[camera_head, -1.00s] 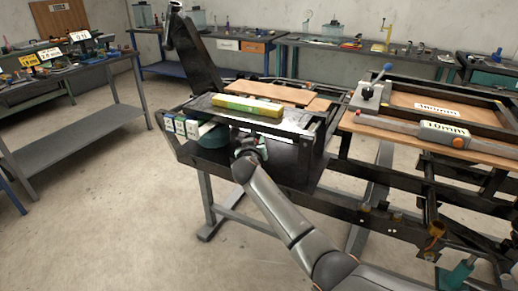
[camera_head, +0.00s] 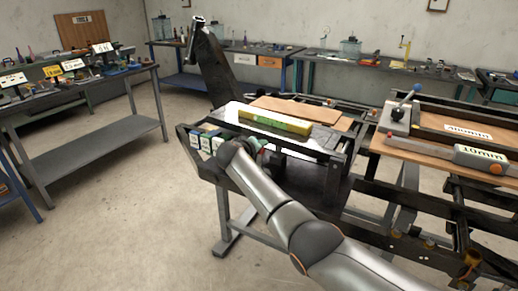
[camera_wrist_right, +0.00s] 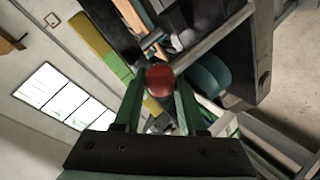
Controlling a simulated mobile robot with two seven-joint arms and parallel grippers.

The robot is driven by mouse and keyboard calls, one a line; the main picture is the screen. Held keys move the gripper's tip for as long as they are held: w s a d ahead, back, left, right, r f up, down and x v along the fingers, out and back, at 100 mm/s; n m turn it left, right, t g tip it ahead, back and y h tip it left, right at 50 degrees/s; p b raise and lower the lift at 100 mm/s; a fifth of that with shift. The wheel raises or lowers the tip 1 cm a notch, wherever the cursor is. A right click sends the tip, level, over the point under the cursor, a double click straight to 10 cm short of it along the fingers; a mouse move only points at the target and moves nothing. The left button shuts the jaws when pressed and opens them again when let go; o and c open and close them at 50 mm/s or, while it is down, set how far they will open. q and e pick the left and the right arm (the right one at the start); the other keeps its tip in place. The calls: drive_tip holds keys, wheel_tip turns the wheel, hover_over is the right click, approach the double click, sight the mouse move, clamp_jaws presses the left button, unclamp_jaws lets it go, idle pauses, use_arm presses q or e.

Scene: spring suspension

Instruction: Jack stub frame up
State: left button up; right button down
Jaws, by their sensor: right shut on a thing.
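My right gripper (camera_wrist_right: 160,77) is shut on a red round knob (camera_wrist_right: 160,82), seen between its green fingers in the right wrist view. A teal rounded body (camera_wrist_right: 207,76) shows beside it, next to a dark frame member (camera_wrist_right: 262,50). In the head view, the dark stub frame (camera_head: 335,180) sits on a grey stand (camera_head: 224,215). My left gripper is not in view.
A grey tool marked 10mm (camera_head: 480,157) lies on a board at right. Left floor (camera_head: 120,230) is clear.

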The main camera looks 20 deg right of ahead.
drive_tip(key=shift+a+f, duration=0.2)
drive_tip(key=shift+a, duration=0.05)
drive_tip(key=c, duration=0.6)
unclamp_jaws()
drive_tip(key=shift+w+f, duration=0.1)
drive_tip(key=shift+o, duration=0.6)
drive_tip(key=shift+d, duration=0.1)
drive_tip(key=v, duration=1.2)
drive_tip(key=shift+s+r, duration=0.2)
drive_tip(key=shift+r, duration=0.05)
drive_tip(key=shift+s+f, duration=0.1)
